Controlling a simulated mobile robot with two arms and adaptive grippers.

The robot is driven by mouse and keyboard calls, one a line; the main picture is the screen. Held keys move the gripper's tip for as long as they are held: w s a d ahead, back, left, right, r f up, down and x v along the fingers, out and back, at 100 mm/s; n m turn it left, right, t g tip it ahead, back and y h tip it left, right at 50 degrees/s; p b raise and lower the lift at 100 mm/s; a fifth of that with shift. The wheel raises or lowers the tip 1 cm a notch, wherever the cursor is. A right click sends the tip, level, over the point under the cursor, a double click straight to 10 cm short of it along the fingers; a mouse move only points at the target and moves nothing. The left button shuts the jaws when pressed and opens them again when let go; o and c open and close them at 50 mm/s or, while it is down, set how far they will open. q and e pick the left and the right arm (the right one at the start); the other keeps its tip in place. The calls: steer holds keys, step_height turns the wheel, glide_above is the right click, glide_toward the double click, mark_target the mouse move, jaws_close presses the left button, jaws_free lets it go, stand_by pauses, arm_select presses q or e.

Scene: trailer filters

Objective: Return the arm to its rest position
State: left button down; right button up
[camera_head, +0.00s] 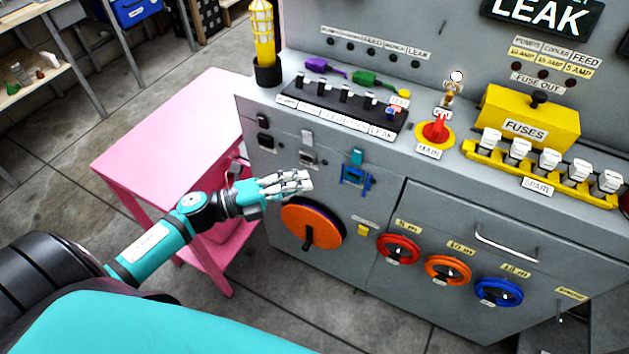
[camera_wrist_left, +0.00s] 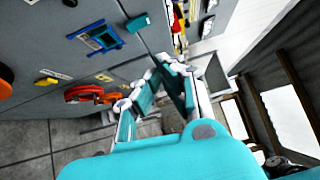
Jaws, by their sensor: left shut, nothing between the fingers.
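My left arm reaches in from the left in the head view, teal and black. Its left gripper (camera_head: 296,183) is shut and empty, in front of the grey cabinet (camera_head: 420,210) and above the orange disc with a black handle (camera_head: 313,226). In the left wrist view the gripper (camera_wrist_left: 165,72) has its fingers together with nothing between them. A gap to the cabinet cannot be judged exactly. My right gripper is not in view.
A pink table (camera_head: 165,130) stands left of the cabinet. Red (camera_head: 398,249), orange (camera_head: 447,270) and blue (camera_head: 498,292) wheels and a drawer handle (camera_head: 506,243) are on the front. A yellow fuse box (camera_head: 525,117) and red main switch (camera_head: 435,131) sit on top.

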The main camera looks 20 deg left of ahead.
arm_select(q)
steer(key=shift+s+a, duration=0.1)
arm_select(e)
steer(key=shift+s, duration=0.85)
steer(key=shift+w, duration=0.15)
